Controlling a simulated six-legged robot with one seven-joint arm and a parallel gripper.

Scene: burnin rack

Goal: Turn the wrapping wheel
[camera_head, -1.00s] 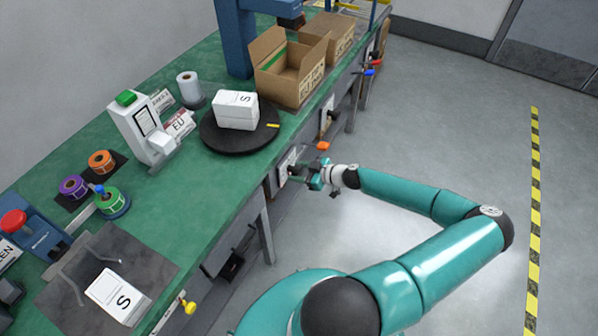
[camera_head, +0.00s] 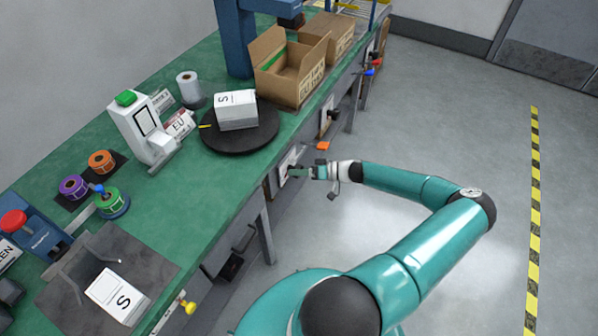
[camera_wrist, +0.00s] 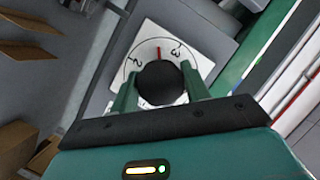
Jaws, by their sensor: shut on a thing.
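The round black turntable (camera_head: 240,143) sits on the green bench with a white box (camera_head: 236,110) marked S on it. Its yellow mark (camera_head: 205,126) is at the left edge. On the bench front below is a white dial plate (camera_head: 287,166). In the wrist view, the plate (camera_wrist: 203,68) carries an arc, the numbers 2 and 3 and a red pointer mark (camera_wrist: 158,52). My gripper (camera_head: 302,172) reaches the plate from the right. In the wrist view, its green fingers are shut on the round black knob (camera_wrist: 160,84), one each side.
An open cardboard box (camera_head: 287,70) stands behind the turntable. A white device with a green button (camera_head: 140,127) and tape rolls (camera_head: 73,187) are to the left. An orange handle (camera_head: 323,146) juts from the bench front near my gripper. The floor at right is clear.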

